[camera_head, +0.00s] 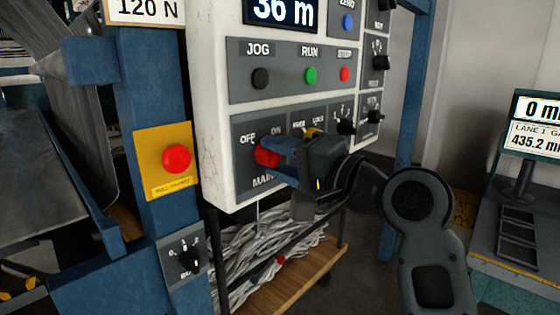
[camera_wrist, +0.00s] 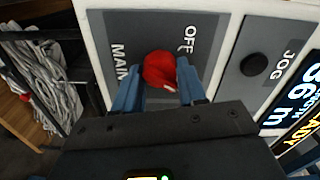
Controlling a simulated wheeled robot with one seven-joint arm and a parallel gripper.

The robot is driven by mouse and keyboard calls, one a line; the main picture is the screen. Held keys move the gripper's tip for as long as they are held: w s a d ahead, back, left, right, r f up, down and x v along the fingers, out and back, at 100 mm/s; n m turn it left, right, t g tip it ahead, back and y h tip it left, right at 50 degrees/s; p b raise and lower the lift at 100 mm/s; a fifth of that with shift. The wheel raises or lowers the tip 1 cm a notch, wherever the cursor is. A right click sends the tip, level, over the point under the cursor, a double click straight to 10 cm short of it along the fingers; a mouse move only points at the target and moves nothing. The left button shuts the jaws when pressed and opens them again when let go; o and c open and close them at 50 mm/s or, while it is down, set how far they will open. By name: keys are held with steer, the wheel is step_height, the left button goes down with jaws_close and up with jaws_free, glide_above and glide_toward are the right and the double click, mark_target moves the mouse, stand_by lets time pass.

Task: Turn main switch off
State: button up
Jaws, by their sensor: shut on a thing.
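The main switch is a red rotary knob (camera_head: 265,156) on the lower left panel of the white control cabinet, between the OFF and ON labels and above the partly covered MAIN label. My gripper (camera_head: 276,152) reaches it from the right, with its blue fingers at the knob. In the wrist view the red knob (camera_wrist: 159,69) sits between the two blue fingertips of my gripper (camera_wrist: 160,78), which are shut on it. The OFF label (camera_wrist: 187,40) shows beside the knob there. The fingers hide part of the knob, and its exact pointing angle is hard to tell.
Above are the black JOG (camera_head: 260,78), green RUN (camera_head: 310,75) and red stop (camera_head: 344,74) buttons. A red emergency button (camera_head: 177,158) on a yellow plate sits left on a blue post. Black selector knobs (camera_head: 346,126) are close to my gripper's right. Grey cable coils (camera_head: 250,260) lie below.

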steer(key=n+b, duration=0.1)
steer(key=n, duration=0.1)
steer(key=n+b, duration=0.2)
steer(key=n, duration=0.1)
steer(key=n+b, duration=0.1)
steer(key=n, duration=0.2)
steer(key=shift+f, duration=0.25)
steer(key=n+b, duration=0.3)
steer(key=n, duration=0.1)
steer(key=shift+n, duration=0.3)
steer(key=shift+r+n+b, duration=0.1)
steer(key=shift+n+b, duration=0.8)
steer(key=shift+n, duration=0.5)
steer(key=o, duration=1.1)
steer(key=shift+r, duration=0.1)
steer(key=shift+c, duration=0.2)
steer(key=v, duration=0.7)
steer(key=shift+s+d, duration=0.25)
steer(key=shift+d, duration=0.1)
